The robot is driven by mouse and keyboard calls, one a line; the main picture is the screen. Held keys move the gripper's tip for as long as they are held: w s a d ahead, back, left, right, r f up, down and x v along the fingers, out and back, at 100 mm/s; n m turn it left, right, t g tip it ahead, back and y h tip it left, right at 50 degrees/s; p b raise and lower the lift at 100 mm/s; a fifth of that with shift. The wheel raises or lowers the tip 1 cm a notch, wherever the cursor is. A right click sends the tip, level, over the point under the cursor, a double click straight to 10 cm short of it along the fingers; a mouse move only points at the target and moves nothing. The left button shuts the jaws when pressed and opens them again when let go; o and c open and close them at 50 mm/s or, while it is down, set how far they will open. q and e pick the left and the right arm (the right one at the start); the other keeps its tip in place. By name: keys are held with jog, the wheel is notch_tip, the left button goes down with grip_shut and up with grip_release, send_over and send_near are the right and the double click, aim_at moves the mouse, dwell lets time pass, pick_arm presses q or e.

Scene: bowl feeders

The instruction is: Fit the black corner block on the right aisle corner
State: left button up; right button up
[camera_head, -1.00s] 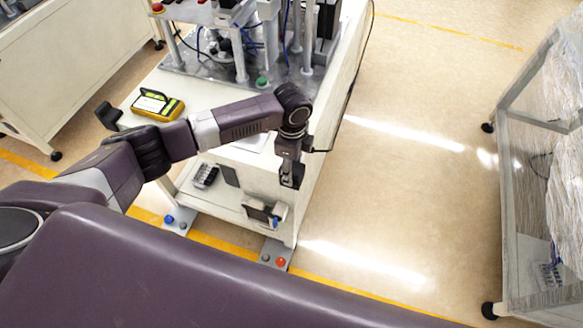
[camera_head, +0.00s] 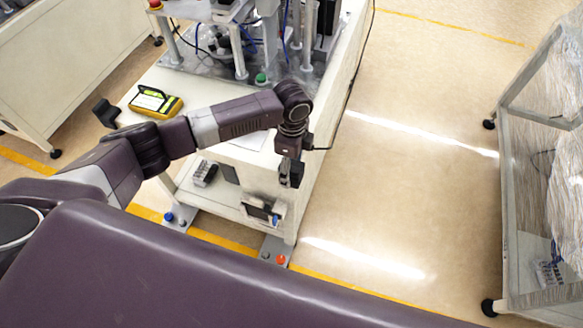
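My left gripper (camera_head: 291,176) hangs fingers down beside the front right corner of the white feeder table (camera_head: 341,107). Its fingers are small and dark. I cannot tell whether they are open or shut, or whether a black block is between them. My wrist and gripper cover the tabletop's right front corner, so the fit there is hidden. A black angled block (camera_head: 106,112) sits at the table's left front corner, beyond my forearm. My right gripper is not in view.
A yellow handheld device (camera_head: 156,102) lies on the tabletop, with machinery behind it. Foot plates with a blue knob (camera_head: 169,217) and a red knob (camera_head: 281,260) stand at floor level. The aisle floor (camera_head: 400,190) is clear up to a wrapped frame (camera_head: 507,200) at right.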

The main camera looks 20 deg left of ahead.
pick_arm(q)
notch_tip(320, 180, up, 11)
dwell(0.3)
dwell(0.4)
